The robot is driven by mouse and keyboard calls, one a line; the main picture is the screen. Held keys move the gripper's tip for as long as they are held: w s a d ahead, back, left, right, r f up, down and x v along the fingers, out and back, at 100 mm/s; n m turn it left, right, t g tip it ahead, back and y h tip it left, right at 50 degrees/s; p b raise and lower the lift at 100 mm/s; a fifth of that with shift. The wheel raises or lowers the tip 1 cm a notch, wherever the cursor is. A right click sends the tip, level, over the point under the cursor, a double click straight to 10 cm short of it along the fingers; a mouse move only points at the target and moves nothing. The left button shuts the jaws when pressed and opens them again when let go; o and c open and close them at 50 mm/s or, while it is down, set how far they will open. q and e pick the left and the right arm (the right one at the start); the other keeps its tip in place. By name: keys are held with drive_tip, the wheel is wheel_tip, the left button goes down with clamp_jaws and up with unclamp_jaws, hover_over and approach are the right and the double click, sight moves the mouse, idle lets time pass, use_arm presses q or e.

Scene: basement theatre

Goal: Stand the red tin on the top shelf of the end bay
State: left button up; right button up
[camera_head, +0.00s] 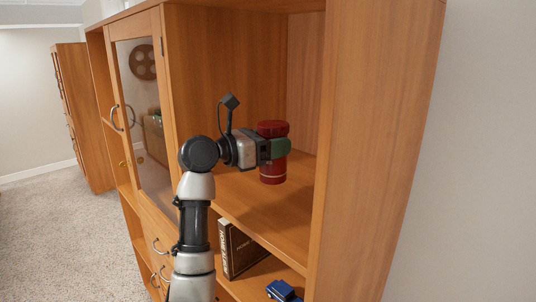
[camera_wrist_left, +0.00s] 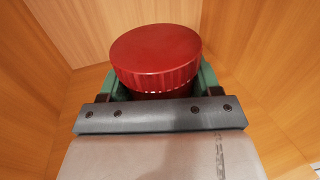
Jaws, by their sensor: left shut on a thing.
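The red tin (camera_head: 272,172) is upright, with a ribbed red lid, inside the open end bay of the wooden cabinet. My left gripper (camera_head: 280,149) is shut around the tin just below its lid. In the left wrist view the tin's lid (camera_wrist_left: 156,52) stands between the green fingers of the left gripper (camera_wrist_left: 157,88). The tin is over the bay's upper visible shelf (camera_head: 262,211); I cannot tell whether its base touches the board. My right gripper is not in view.
Below that shelf stand a dark book (camera_head: 242,250) and a blue toy car (camera_head: 284,291). A glass door (camera_head: 138,110) is left of the bay, and the end panel (camera_head: 375,150) bounds it at right. The shelf's front is clear.

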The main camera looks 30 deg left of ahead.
sight(275, 172)
use_arm(q)
drive_tip(key=shift+a+f, duration=0.4)
drive_tip(key=shift+a, duration=0.25)
drive_tip(key=shift+f+p, duration=0.4)
wheel_tip(275, 172, down, 2)
drive_tip(key=shift+f+p, duration=0.15)
drive_tip(key=shift+p, duration=0.4)
drive_tip(key=shift+f, duration=0.5)
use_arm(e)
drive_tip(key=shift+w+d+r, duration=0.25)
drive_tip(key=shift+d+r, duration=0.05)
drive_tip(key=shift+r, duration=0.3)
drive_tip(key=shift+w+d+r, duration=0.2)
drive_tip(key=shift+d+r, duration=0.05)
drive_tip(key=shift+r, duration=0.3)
use_arm(q)
drive_tip(key=shift+f, duration=0.1)
drive_tip(key=o, duration=1)
drive_tip(key=shift+c, duration=0.2)
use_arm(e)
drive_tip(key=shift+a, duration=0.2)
